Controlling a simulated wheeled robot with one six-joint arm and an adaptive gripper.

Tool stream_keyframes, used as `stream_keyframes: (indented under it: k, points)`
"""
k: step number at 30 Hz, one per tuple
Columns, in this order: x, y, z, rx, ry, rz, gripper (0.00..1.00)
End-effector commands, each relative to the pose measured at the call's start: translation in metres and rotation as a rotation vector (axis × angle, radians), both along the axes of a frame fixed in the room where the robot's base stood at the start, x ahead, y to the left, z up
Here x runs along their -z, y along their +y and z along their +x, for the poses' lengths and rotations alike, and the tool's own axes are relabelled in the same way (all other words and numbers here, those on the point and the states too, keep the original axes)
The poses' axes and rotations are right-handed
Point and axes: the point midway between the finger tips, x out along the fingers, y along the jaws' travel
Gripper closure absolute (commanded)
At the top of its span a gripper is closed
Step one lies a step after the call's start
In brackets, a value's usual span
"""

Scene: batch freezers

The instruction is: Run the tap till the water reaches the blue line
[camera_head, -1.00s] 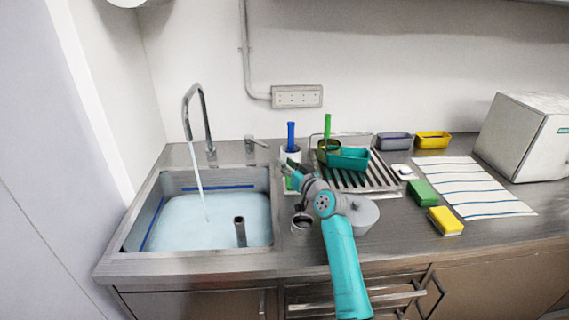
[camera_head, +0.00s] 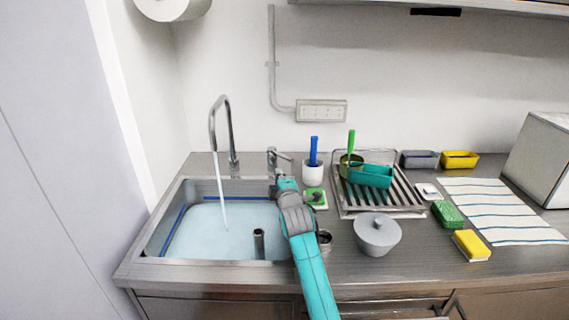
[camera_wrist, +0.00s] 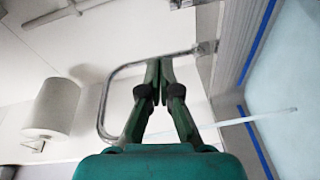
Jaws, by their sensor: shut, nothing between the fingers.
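The steel tap (camera_head: 232,135) stands behind the sink, and a thin water stream (camera_head: 222,195) runs from its spout. The stream also shows in the wrist view (camera_wrist: 262,118). Pale blue water (camera_head: 205,232) covers the sink floor, its surface just below the blue line (camera_head: 232,197) on the basin walls. The tap lever (camera_head: 280,157) stands right of the spout; it shows in the wrist view (camera_wrist: 204,48). My gripper (camera_wrist: 159,68) is shut and empty. In the head view it (camera_head: 281,181) is close in front of the lever; I cannot tell whether they touch.
An upright drain pipe (camera_head: 259,242) stands in the water. Sponges (camera_head: 472,245) and a striped cloth (camera_head: 500,212) lie farther right.

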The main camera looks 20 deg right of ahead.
Motion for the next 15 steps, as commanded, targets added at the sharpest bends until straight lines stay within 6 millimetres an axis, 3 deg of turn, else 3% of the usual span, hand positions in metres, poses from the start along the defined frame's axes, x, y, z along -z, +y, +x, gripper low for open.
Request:
stream_keyframes:
  k: [15]
  points:
    - [0.003,-0.019,0.084,-0.001,0.000,0.004,1.00]
